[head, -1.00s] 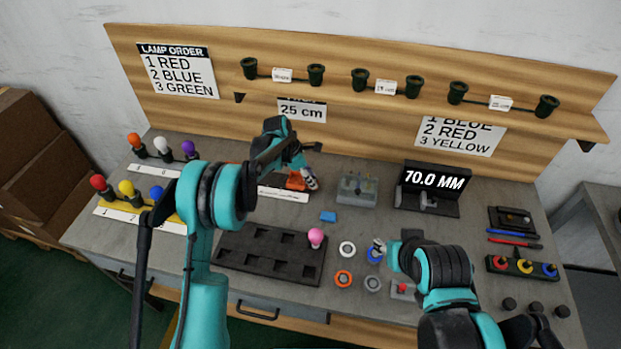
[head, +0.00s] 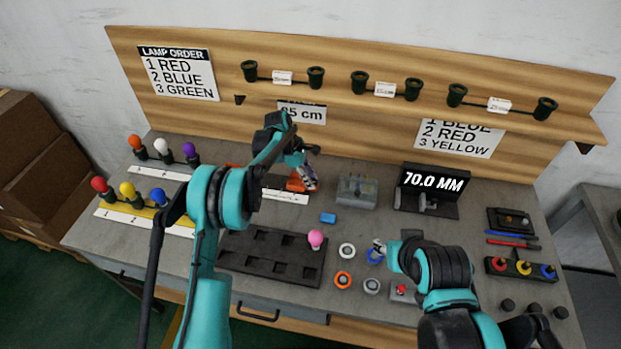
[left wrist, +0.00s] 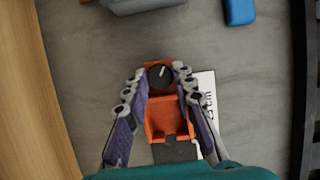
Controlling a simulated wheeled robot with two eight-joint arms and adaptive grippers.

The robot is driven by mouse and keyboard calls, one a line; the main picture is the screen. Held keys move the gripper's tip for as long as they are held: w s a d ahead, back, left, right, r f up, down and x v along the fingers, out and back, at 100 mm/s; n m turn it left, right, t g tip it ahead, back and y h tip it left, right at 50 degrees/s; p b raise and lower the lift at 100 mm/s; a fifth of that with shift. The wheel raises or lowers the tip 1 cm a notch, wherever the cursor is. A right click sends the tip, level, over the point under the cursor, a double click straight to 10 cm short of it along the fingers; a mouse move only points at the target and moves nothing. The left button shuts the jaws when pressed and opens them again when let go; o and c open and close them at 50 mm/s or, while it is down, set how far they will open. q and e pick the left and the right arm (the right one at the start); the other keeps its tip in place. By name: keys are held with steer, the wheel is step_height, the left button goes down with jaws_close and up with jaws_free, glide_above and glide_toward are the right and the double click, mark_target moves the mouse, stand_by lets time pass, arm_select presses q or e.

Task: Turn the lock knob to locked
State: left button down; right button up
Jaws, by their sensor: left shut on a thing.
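The lock knob (left wrist: 160,76) is a round black dial with a pale pointer mark, at the top end of an orange fixture (left wrist: 168,118) in the left wrist view. My left gripper (left wrist: 160,72) has its fingertips on either side of the knob and is shut on it. In the head view the left gripper (head: 308,178) is over the orange fixture behind the black tray, and the knob cannot be made out there. My right gripper (head: 379,247) is low by a blue ring (head: 375,256); its forearm hides much of it.
A white label strip (head: 285,196) lies beside the fixture. A grey box with pins (head: 356,191) and a blue block (head: 328,218) stand to its right. The black tray (head: 245,270) is in front with a pink ball (head: 315,238). A 70.0 MM display (head: 433,185) stands further right.

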arm_select(q)
steer(key=m+g, duration=0.1)
steer(key=m, duration=0.3)
steer(key=shift+w+m+g+y+p, duration=0.2)
steer(key=shift+m+g+y+p, duration=0.2)
stand_by(0.4)
steer(key=c, duration=1.5)
jaws_free()
steer(key=shift+c, duration=0.2)
